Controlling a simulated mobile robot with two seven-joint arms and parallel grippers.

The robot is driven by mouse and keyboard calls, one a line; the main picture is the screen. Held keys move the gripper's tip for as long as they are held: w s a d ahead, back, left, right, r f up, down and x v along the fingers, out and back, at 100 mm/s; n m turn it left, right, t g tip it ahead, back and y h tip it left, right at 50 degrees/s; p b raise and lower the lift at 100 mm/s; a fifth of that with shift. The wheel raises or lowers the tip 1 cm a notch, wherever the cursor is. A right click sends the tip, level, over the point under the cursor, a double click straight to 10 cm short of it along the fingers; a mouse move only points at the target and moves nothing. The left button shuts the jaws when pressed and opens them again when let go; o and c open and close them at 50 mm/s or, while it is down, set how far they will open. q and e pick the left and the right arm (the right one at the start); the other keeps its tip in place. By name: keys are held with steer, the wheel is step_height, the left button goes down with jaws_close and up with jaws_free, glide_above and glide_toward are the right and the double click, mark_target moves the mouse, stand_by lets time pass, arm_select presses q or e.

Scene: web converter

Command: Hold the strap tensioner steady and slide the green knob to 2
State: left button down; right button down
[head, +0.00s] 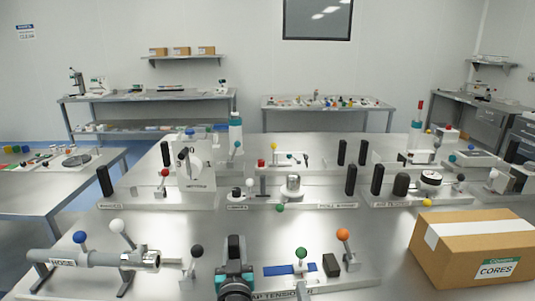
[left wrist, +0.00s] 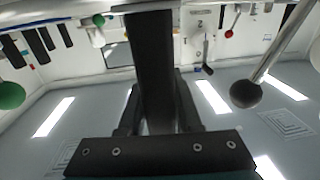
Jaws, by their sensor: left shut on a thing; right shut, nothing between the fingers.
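The strap tensioner (head: 358,281) lies at the front of the bench, its label partly covered by my left gripper (head: 235,243). The green knob (head: 301,253) stands above a blue strip on it, right of this gripper. It seems to be the green ball at the left edge of the left wrist view (left wrist: 10,95). My left gripper is shut on a dark upright bar (left wrist: 150,55), apparently the tensioner's handle; the fingers hide part of it. Scale figures by the knob are too small to read. My right gripper is not in view.
An orange-knobbed lever (head: 343,235) and a black block (head: 331,265) stand right of the green knob. A black-ball lever (head: 197,250) and the hose fixture (head: 95,259) are on the left. A cardboard box (head: 450,262) sits at the right. Several fixtures stand behind.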

arm_select(q)
steer(key=shift+s+f+p, duration=0.15)
steer(key=shift+f+p, duration=0.15)
steer(key=shift+f, duration=0.05)
steer(key=c, duration=1)
jaws_free()
steer(key=o, duration=0.5)
steer(key=shift+r, duration=0.25)
